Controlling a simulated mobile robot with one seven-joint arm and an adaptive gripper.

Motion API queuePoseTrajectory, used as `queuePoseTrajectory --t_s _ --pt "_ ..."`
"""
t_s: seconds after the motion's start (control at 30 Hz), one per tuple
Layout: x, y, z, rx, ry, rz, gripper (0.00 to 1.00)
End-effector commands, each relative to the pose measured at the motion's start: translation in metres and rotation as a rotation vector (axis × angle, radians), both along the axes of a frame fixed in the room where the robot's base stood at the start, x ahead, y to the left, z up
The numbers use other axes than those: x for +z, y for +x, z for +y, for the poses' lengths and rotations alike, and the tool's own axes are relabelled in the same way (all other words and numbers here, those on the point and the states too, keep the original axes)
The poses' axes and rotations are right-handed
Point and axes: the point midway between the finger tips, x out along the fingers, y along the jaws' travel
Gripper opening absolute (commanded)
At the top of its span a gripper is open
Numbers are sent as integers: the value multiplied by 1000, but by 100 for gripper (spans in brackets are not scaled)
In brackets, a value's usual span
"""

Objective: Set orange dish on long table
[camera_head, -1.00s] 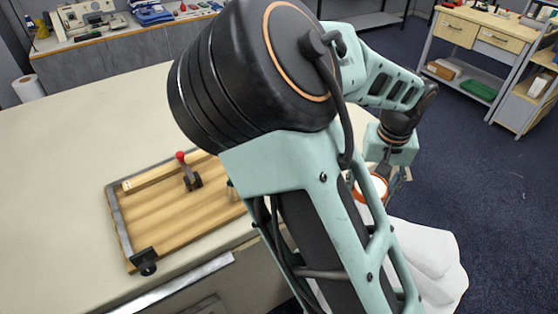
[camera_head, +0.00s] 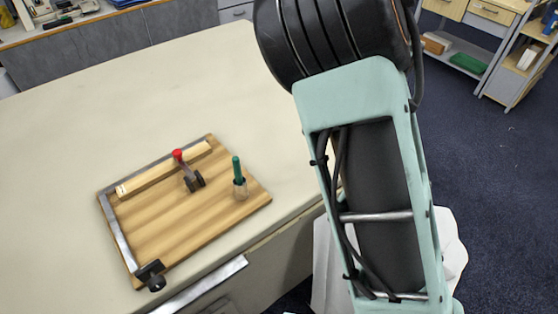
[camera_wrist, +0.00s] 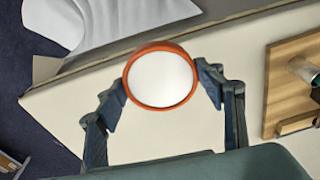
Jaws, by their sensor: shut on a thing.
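The orange dish (camera_wrist: 160,104) is round with an orange rim and a white inside. It sits between the two fingers of my gripper (camera_wrist: 160,85) in the wrist view. The fingers are shut on it from both sides. The long table (camera_wrist: 180,139) shows below the dish in that view, near its edge. I cannot tell how high the dish is above the cloth. In the head view my arm hides the gripper and the dish. The pale long table (camera_head: 75,130) fills the left and middle there.
A wooden board (camera_head: 165,225) lies on the table with a red-knobbed clamp (camera_head: 187,170) and a green-handled tool (camera_head: 238,170). White cloth (camera_head: 452,240) hangs beyond the table edge. The table's back and left are clear.

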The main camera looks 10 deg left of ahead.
Motion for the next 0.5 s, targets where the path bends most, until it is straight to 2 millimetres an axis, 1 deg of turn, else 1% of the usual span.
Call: queuePoseTrajectory --t_s 0.03,0.3,0.4,0.5 --pt "-1 9 6 81 3 -4 19" --pt "1 46 46 576 1 -6 19" --pt "6 57 57 720 0 -4 19" --pt "10 64 65 827 -1 -4 19"
